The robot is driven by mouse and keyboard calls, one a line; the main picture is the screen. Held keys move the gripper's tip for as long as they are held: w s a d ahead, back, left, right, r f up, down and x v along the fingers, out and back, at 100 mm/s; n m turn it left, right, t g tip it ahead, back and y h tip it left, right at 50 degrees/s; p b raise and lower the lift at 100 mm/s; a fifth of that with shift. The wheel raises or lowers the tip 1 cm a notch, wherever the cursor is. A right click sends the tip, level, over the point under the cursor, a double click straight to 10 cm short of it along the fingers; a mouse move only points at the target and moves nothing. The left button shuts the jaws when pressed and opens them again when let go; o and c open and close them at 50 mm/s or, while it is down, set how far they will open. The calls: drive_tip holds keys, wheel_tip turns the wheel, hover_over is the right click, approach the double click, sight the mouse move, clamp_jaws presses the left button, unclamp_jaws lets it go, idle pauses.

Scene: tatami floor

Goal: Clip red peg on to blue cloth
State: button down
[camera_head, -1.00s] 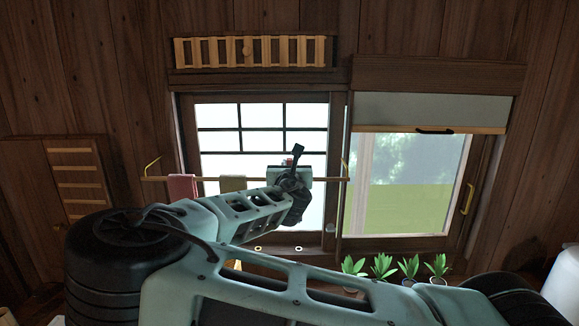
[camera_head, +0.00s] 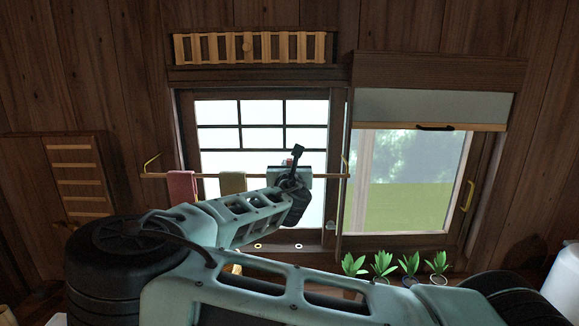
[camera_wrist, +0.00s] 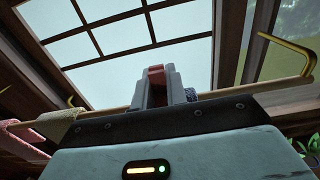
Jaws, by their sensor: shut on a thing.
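The red peg (camera_wrist: 156,73) stands upright between the fingertips of my gripper (camera_wrist: 159,88) in the wrist view. My gripper is shut on it. In the head view my gripper (camera_head: 289,166) is at the right part of the wooden rod (camera_head: 210,177), in front of the window, with a speck of red at its tip. A small dark blue patch, probably the blue cloth (camera_wrist: 192,95), shows just right of the fingers at the rod. Most of it is hidden behind the gripper. I cannot tell whether the peg touches it.
A pink cloth (camera_head: 182,186) and an olive cloth (camera_head: 232,184) hang on the rod to the left. Brass brackets (camera_head: 345,166) hold the rod's ends. Potted plants (camera_head: 381,265) stand at the lower right. A slatted wooden rack (camera_head: 250,47) is above the window.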

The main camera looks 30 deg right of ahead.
idle(0.3)
drive_tip(key=c, duration=0.9)
unclamp_jaws()
drive_tip(key=shift+o, duration=0.2)
drive_tip(key=shift+r, duration=0.15)
drive_tip(key=shift+r+p, duration=2.45)
drive_tip(key=shift+r, duration=0.45)
drive_tip(key=shift+f, duration=0.1)
